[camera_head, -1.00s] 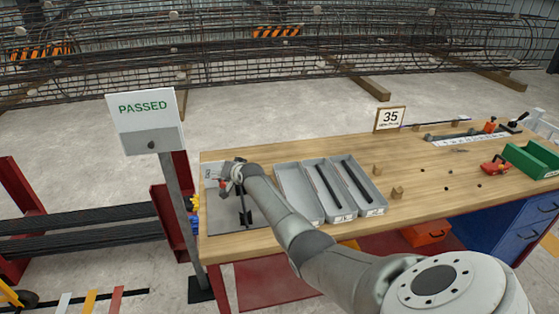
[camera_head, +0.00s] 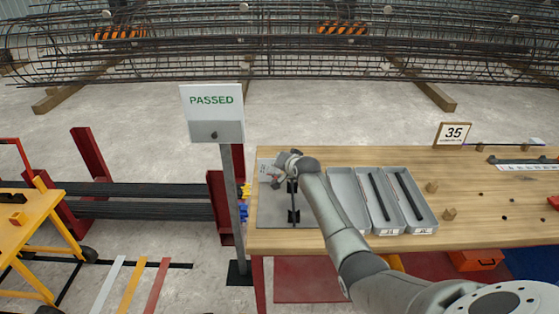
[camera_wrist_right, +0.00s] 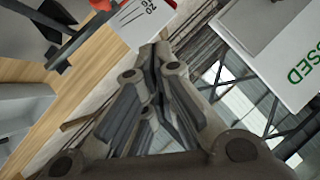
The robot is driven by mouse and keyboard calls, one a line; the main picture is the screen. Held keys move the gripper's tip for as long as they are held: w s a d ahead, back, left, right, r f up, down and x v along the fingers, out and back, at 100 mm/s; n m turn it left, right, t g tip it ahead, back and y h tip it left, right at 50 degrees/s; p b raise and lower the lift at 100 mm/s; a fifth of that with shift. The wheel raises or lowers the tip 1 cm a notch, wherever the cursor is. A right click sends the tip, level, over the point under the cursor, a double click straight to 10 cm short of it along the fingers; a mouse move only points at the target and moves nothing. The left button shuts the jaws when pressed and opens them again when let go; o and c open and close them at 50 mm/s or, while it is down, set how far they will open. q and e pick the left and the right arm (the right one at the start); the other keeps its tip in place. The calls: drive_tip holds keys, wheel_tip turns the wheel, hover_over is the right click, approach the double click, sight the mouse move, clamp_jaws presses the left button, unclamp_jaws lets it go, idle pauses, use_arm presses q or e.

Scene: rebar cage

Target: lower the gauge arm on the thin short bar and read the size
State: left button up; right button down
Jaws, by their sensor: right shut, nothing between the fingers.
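The gauge stands on a grey plate (camera_head: 270,212) at the left end of the wooden bench. A dark upright piece with a wider dark foot (camera_head: 294,215) shows on the plate; I cannot tell whether it is the bar or part of the gauge. My right gripper (camera_head: 275,179) is over the plate, shut and empty. In the right wrist view, its closed fingers (camera_wrist_right: 155,62) lie just below a white scale card (camera_wrist_right: 143,18), marked 20, with a red piece beside it. A dark rod (camera_wrist_right: 68,45) is at upper left. The gauge arm's position is unclear.
Three grey trays stand right of the plate: the left tray (camera_head: 348,211) looks empty, and the others hold one dark bar each. Wooden blocks (camera_head: 449,213) and a "35" sign (camera_head: 454,133) are further right. A "PASSED" sign (camera_head: 212,112) stands by the bench's left end.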

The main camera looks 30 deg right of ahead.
drive_tip(key=shift+s+a+r, duration=1.45)
drive_tip(key=shift+s+r, duration=0.45)
drive_tip(key=shift+s, duration=0.35)
drive_tip(key=s+a+f+n+g+y, duration=0.1)
drive_tip(key=s+a+f+n, duration=0.1)
drive_tip(key=s+a+f, duration=0.35)
drive_tip(key=s+a+f+n+g, duration=0.2)
drive_tip(key=s+a+f+n, duration=0.1)
drive_tip(key=s, duration=0.6)
drive_tip(key=s+a+f+n+g+y, duration=0.1)
drive_tip(key=s+a+f+n, duration=0.1)
drive_tip(key=s+a+f, duration=0.4)
drive_tip(key=s+a+r+n+g, duration=0.1)
drive_tip(key=s+a+n+g, duration=0.15)
drive_tip(key=s, duration=0.95)
drive_tip(key=s+a+n+g, duration=0.2)
drive_tip(key=s+a, duration=0.1)
drive_tip(key=s, duration=0.9)
wheel_tip(320, 180, down, 27)
drive_tip(key=s+g+b, duration=0.1)
drive_tip(key=g+b, duration=0.1)
drive_tip(key=s+d+f+b, duration=0.2)
drive_tip(key=s+f, duration=1.5)
drive_tip(key=f, duration=0.1)
drive_tip(key=shift+s+d+f+n+g, duration=0.25)
drive_tip(key=shift+d+f+n+g, duration=0.1)
drive_tip(key=shift+n, duration=0.1)
